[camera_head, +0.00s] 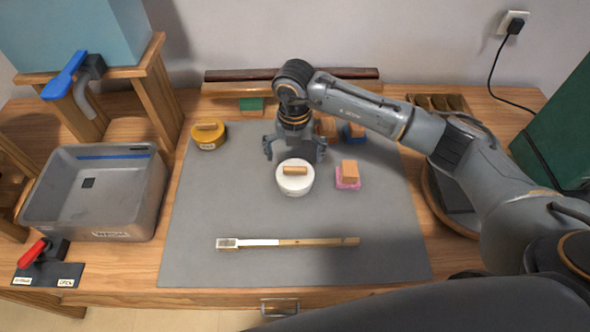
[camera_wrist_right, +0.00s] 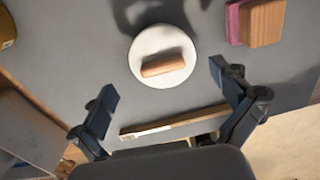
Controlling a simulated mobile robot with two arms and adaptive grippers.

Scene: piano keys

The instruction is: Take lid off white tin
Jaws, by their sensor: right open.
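The white tin (camera_head: 294,188) stands upright on the grey mat, near its middle. Its round white lid (camera_head: 284,178) is on it and has a wooden bar handle (camera_head: 295,170). The lid also shows in the right wrist view (camera_wrist_right: 156,40), with its handle (camera_wrist_right: 163,65) lying crosswise. My right gripper (camera_head: 294,152) is open and empty, with its fingers spread wide, just behind the tin in the head view. In the right wrist view its fingertips (camera_wrist_right: 163,84) are apart on either side of the space in front of the lid. It appears not to touch the lid. My left gripper is not in view.
A pink container with a wooden block (camera_head: 349,169) stands close right of the tin. A yellow tin (camera_head: 208,136) is at the back left. A long wooden stick (camera_head: 310,241) lies in front. A grey bin (camera_head: 60,205) stands left. The mat (camera_head: 225,205) is bare between these.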

